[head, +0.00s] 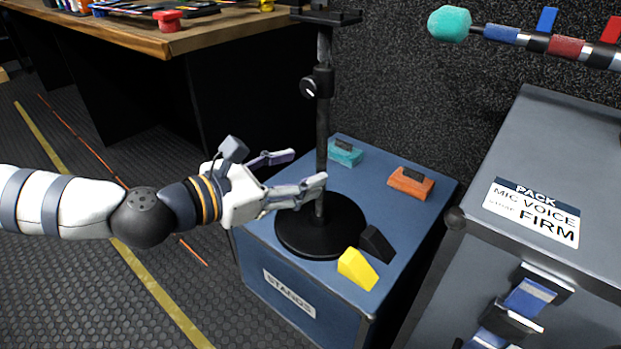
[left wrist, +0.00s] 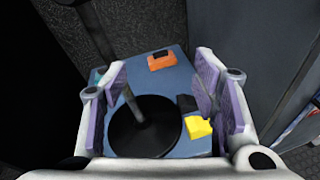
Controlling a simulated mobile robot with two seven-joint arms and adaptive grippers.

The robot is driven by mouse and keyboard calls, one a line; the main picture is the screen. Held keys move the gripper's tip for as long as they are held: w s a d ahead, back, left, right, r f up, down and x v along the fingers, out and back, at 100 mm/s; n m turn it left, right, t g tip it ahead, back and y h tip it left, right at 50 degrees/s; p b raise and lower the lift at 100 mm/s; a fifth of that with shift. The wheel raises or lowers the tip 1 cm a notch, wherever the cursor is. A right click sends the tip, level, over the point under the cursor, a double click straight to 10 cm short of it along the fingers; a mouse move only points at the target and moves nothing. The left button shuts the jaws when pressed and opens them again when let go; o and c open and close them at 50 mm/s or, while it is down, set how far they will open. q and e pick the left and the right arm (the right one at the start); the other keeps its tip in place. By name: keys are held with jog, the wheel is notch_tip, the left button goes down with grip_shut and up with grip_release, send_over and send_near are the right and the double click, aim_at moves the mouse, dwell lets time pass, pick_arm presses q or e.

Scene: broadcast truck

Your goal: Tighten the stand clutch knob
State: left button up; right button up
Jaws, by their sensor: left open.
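A black stand rises from its round black base (head: 320,228) on the blue box labelled STANDS. Its clutch knob (head: 310,88), black with a pale mark across its face, sits on a collar (head: 323,80) high on the pole. My left gripper (head: 306,168) is open and empty, well below the knob, with its fingers close to the lower pole; I cannot tell if they touch it. In the left wrist view, the open fingers (left wrist: 160,88) frame the base (left wrist: 150,138) and the foot of the pole. The knob cannot be made out there.
On the blue box (head: 290,262) lie a yellow wedge (head: 357,268), a black wedge (head: 376,243), an orange block (head: 410,183) and a teal block (head: 344,152). A wooden desk (head: 130,38) stands behind left. A grey case (head: 535,120) and a teal-tipped boom (head: 449,23) are right.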

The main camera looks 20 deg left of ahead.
aim_at(307, 89)
pick_arm(q)
jog(key=w+a+r+n+t+y+b, duration=0.1)
jog(key=w+a+r+n+t, duration=0.3)
jog(key=a+r, duration=0.35)
jog(key=x, duration=1.1)
jog(key=shift+d+f, duration=0.2)
jog(key=shift+f, duration=0.1)
jog(key=c, duration=1.2)
